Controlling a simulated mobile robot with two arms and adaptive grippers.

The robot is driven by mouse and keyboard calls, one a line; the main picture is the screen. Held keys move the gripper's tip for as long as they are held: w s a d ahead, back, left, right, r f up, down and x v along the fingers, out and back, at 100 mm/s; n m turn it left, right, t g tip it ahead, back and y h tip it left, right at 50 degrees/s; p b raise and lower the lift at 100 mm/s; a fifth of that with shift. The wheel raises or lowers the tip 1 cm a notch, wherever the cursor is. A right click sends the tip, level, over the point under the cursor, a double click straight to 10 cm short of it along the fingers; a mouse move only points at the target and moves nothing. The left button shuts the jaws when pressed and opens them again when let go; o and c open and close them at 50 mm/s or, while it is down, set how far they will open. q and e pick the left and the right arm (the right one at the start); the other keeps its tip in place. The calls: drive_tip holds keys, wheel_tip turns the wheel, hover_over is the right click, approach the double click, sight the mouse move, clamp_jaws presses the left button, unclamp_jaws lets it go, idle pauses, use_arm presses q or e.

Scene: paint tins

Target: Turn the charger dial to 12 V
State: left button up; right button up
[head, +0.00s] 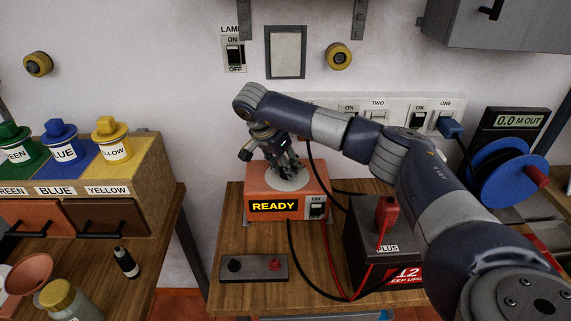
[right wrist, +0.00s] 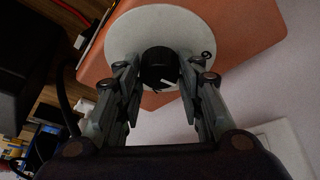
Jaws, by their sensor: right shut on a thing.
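The charger (head: 264,205) is an orange-red box on the right-hand bench. Its front display reads READY, and a switch marked ON sits beside it. A pale round dial plate (head: 287,181) is on its top. My right gripper (head: 286,171) is over this plate, pointing down. In the right wrist view, the black dial knob (right wrist: 158,68) stands at the middle of the pale plate, between the two fingers (right wrist: 160,85) of my right gripper, which is shut on it. A white mark shows on the knob. The voltage markings cannot be read. My left gripper is not in view.
A black battery (head: 375,250) with a red PLUS clamp stands right of the charger. A terminal block (head: 254,268) lies in front, with black and red cables running nearby. A blue reel (head: 503,172) and meter are at the right.

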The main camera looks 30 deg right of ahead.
drive_tip(key=m+g, duration=0.2)
drive_tip(key=m, duration=0.3)
drive_tip(key=shift+w+m+p, duration=0.15)
drive_tip(key=shift+m+p, duration=0.15)
drive_tip(key=shift+w+m+g+y, duration=0.1)
drive_tip(key=shift+m+g+y, duration=0.25)
drive_tip(key=shift+m, duration=0.65)
drive_tip(key=shift+m+g+y, duration=0.25)
drive_tip(key=shift+m+g, duration=0.2)
drive_tip(key=shift+m, duration=0.55)
drive_tip(key=shift+d, duration=0.1)
drive_tip(key=o, duration=1.1)
drive_tip(key=shift+c, duration=0.2)
